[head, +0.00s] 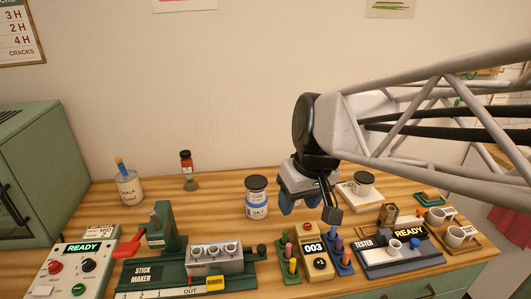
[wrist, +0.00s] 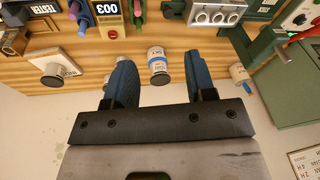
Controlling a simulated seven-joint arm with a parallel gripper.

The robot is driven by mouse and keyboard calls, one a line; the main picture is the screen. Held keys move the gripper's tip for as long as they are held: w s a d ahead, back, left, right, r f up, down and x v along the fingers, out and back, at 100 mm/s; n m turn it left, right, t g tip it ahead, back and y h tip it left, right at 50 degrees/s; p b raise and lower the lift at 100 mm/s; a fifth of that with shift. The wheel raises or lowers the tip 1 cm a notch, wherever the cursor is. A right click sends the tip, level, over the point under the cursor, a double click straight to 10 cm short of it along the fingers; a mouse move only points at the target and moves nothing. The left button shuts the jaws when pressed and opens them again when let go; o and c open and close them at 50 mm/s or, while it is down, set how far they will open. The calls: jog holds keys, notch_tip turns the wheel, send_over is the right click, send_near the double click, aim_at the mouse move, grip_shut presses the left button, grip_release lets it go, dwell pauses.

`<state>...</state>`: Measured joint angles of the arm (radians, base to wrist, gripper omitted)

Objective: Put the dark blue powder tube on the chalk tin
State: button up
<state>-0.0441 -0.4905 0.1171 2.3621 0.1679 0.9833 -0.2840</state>
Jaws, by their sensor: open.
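The chalk tin (head: 131,189) is a pale can at the back left, with a blue and orange thing sticking up from it. In the wrist view the tin (wrist: 240,73) shows at the right. Small coloured tubes stand in a blue rack (head: 346,268). One is a blue-violet tube (head: 340,243); I cannot tell whether it is the dark blue one. My gripper (head: 299,207) is open, above the table and right of a white jar with a blue band (head: 257,210). Between my fingers (wrist: 160,60) in the wrist view only this jar shows, farther off, not held.
A green rack (head: 290,277) of tubes and the yellowish 003 device (head: 314,262) stand beside the blue rack. The stick maker (head: 160,272) fills the front left. A tester (head: 400,258) is at the right. Bare wood lies behind the stick maker.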

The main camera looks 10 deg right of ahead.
jog(key=s+d+f+m+h, duration=0.2)
jog(key=s+d+f+m, duration=0.1)
jog(key=s, duration=0.5)
jog(key=shift+s+d+f+t, duration=0.2)
jog(key=shift+s+d+t, duration=0.15)
jog(key=shift+d, duration=0.45)
dwell(0.4)
